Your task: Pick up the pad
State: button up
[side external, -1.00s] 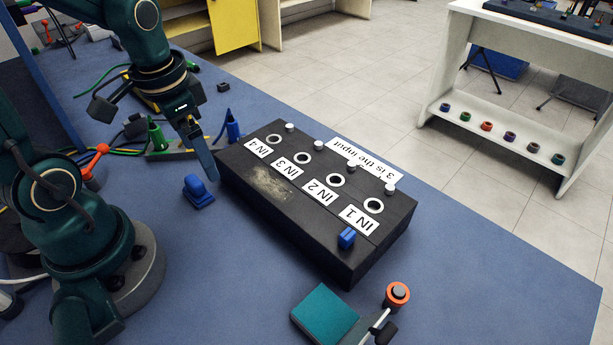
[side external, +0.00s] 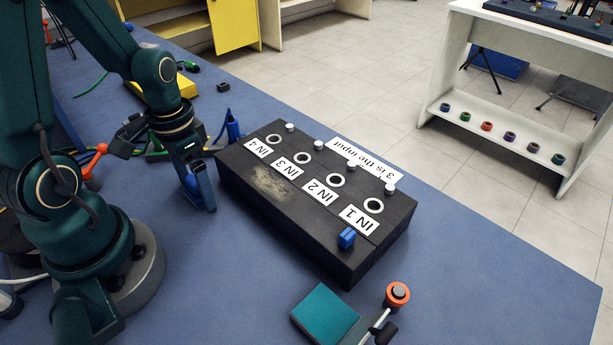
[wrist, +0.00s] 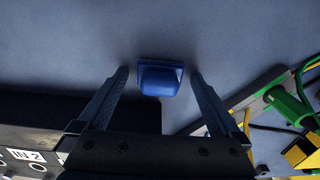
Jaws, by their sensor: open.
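The pad, a small blue block (wrist: 160,78) with a raised top, lies on the blue table. In the wrist view it sits between the tips of my open gripper (wrist: 159,74), with a gap on each side. In the side view my gripper (side external: 199,195) points down over the block's spot, left of the black box, and largely hides the block. How high the fingertips are above the table is hard to tell.
The black box (side external: 270,190), labelled IN 1 to IN 4, stands close right of my gripper. A teal plate (side external: 325,313) with an orange-topped lever (side external: 397,294) is at the front. Green and yellow cables (wrist: 290,105) lie near the other side.

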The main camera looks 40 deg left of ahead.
aim_at(193, 179)
jog(key=c, duration=1.3)
jog(key=shift+r, duration=5)
